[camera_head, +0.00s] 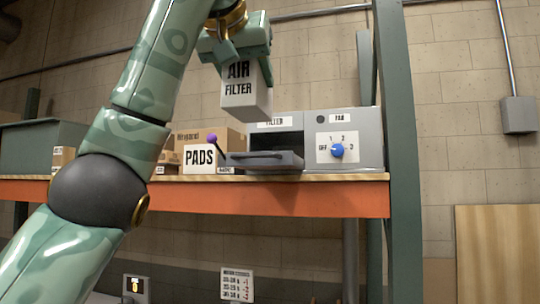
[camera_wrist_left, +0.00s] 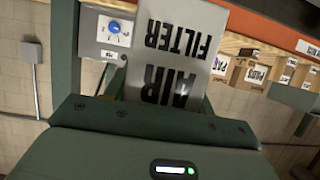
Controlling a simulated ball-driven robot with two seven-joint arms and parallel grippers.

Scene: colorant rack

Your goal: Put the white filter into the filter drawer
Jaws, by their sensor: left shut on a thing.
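The white filter (camera_head: 247,97) is a pale box lettered "AIR FILTER". My left gripper (camera_head: 240,62) is shut on its top and holds it in the air, above and a little left of the filter drawer. The filter also fills the middle of the left wrist view (camera_wrist_left: 178,62), with its lettering upside down. The filter drawer (camera_head: 262,161) is a dark tray pulled out of the grey unit (camera_head: 365,120), under a label reading "FILTER". The inside of the drawer is hard to see from this low angle. My right gripper is not in either view.
The unit's blue fan knob (camera_head: 337,150) is right of the drawer. A white "PADS" box (camera_head: 199,159), a purple ball on a stick (camera_head: 211,138) and cardboard boxes stand left of it on the orange-edged shelf (camera_head: 200,194). A green post (camera_head: 400,120) rises at the right.

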